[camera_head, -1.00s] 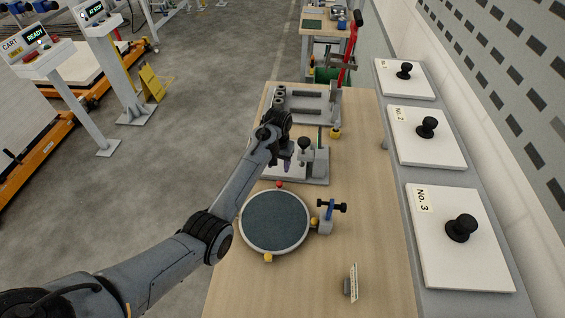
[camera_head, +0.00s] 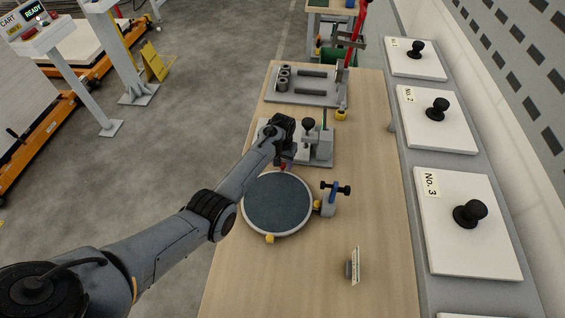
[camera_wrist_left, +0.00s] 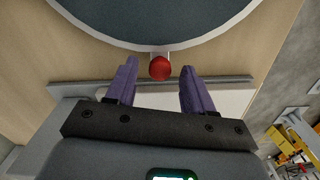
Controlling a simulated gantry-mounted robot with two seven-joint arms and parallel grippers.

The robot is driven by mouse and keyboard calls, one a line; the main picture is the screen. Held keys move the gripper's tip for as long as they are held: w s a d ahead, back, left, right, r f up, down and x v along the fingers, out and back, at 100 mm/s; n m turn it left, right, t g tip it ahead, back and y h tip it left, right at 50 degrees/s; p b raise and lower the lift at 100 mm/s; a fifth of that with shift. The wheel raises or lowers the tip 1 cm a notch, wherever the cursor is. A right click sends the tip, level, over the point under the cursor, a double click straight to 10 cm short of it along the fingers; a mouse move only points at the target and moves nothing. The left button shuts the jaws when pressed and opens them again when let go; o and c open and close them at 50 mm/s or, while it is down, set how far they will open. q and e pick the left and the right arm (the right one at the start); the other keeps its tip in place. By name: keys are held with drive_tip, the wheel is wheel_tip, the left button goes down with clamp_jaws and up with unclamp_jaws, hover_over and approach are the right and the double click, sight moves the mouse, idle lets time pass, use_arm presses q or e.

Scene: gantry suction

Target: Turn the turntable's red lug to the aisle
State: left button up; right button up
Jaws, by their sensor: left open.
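The round turntable (camera_head: 277,204), with a dark blue-grey top and pale rim, lies on the wooden bench. Its red lug (camera_head: 284,167) is at the far edge, partly hidden by my left gripper. In the left wrist view the red lug (camera_wrist_left: 160,68) is a round knob on a short stem from the turntable rim (camera_wrist_left: 150,45). My left gripper (camera_wrist_left: 159,76) is open, with a purple finger on each side of the lug and a gap to each. Yellow lugs (camera_head: 269,239) sit at the near and right edges of the rim. My right gripper is not in view.
A blue-handled clamp (camera_head: 331,198) stands just right of the turntable. A grey fixture with a black knob (camera_head: 309,124) is close behind it. A small upright sign (camera_head: 353,265) is at front right. White panels (camera_head: 465,220) line the right. The aisle floor (camera_head: 190,110) is left.

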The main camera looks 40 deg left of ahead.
use_arm(q)
drive_tip(key=shift+f, duration=0.15)
clamp_jaws()
idle(0.4)
